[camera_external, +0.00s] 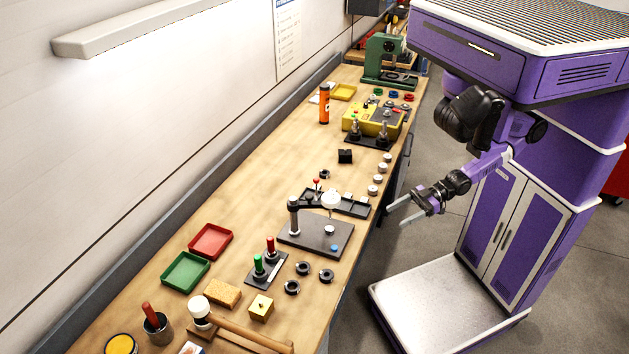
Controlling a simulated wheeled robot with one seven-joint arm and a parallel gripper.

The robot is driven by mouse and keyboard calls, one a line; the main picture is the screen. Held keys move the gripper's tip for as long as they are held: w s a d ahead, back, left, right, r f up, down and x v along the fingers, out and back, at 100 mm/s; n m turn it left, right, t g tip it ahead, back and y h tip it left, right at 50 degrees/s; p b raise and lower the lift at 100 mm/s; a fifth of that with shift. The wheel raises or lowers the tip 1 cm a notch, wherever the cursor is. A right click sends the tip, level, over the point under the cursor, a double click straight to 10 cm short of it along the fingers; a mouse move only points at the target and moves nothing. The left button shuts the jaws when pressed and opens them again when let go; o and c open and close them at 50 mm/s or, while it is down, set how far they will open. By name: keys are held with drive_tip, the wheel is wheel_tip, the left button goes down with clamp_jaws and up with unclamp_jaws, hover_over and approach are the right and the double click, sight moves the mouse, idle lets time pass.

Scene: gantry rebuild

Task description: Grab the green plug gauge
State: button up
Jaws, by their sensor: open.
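The green plug gauge (258,264) stands upright on a small dark stand (265,272) on the bench. A red plug gauge (270,246) stands on the same stand, behind and to the right of the green one. My gripper (395,214) is open and empty, out past the bench's right edge over the floor side. It is well up and to the right of the green gauge and apart from everything on the bench.
A dark plate with a post and arm (318,238) stands between my gripper and the gauges. Dark rings (303,268) lie right of the stand. A green tray (185,272), a red tray (211,241), a yellow block (262,307) and a mallet (240,326) surround it.

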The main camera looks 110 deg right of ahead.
drive_tip(key=shift+c, duration=1.4)
